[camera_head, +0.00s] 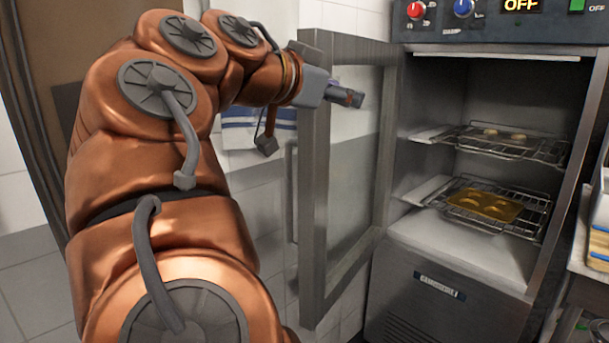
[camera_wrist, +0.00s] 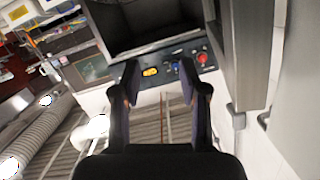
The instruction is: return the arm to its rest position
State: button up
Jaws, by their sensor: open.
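My copper arm reaches up from the lower left in the head view. My gripper (camera_head: 346,96) is raised at the open glass door of the oven, near the upper part of its frame. In the wrist view the two dark fingers of my gripper (camera_wrist: 161,85) stand apart with nothing between them. The oven door (camera_head: 352,160) is swung open to the left of the oven cavity; it also shows in the wrist view (camera_wrist: 250,50) as a grey frame on the right. I cannot tell whether the gripper touches the door.
The open oven (camera_head: 460,260) holds a wire rack with pale items (camera_head: 505,137) and a lower rack with a yellow tray (camera_head: 487,205). Its control panel (camera_head: 500,18) reads OFF. A counter edge (camera_head: 590,230) stands at the right.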

jog(key=s+d+f+g+y, duration=0.2)
jog(key=s+d+f, duration=0.15)
jog(key=d, duration=0.55)
jog(key=s+d+f+g+y, duration=0.25)
jog(key=d+f, duration=0.25)
jog(key=d, duration=0.4)
jog(key=s+d+f+n+g+y, duration=0.1)
jog(key=s+d+f, duration=0.15)
jog(key=f, duration=0.45)
jog(key=s+d+f+n+g+y, duration=0.1)
jog(key=s+f, duration=0.3)
jog(key=f, duration=0.3)
jog(key=s+a+f+n+g+y+b, duration=0.15)
jog(key=s+a+f+n+g, duration=0.3)
jog(key=s+f, duration=0.75)
jog(key=s+a+f+n+g+y, duration=0.25)
jog(key=s+f+n+g, duration=0.2)
jog(key=s+f, duration=0.7)
jog(key=w+r+t+p, duration=0.2)
jog(key=w+r+p, duration=0.2)
jog(key=r+p, duration=0.9)
jog(key=shift+a+r+p, duration=0.4)
jog(key=shift+a+p, duration=0.05)
jog(key=shift+p, duration=0.4)
